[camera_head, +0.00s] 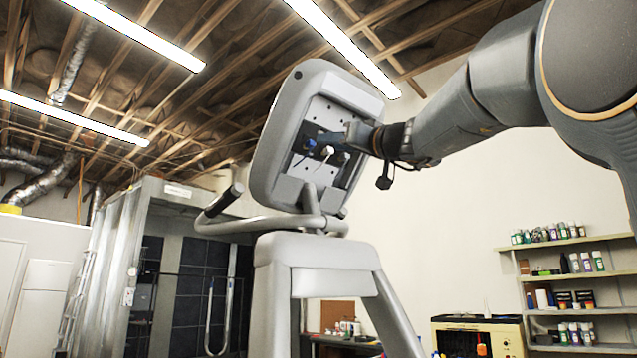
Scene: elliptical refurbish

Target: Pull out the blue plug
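The elliptical's grey console (275,150) is tilted on its post, with an open back panel facing me. Inside the panel, the small blue plug (309,143) sits at the left of a row of connectors. A white plug (327,151) is just to its right. My gripper (338,138) reaches in from the right, in front of the panel. Its tip is close to the plugs, a little right of the blue one. The fingers are too small and overlapped to tell whether they are open or whether they touch a plug.
The handlebar (270,224) and grey frame (315,252) stand below the console. Shelves with bottles (575,275) are at the right against the wall. A metal booth (165,270) is at the left. Open air surrounds the console's left side.

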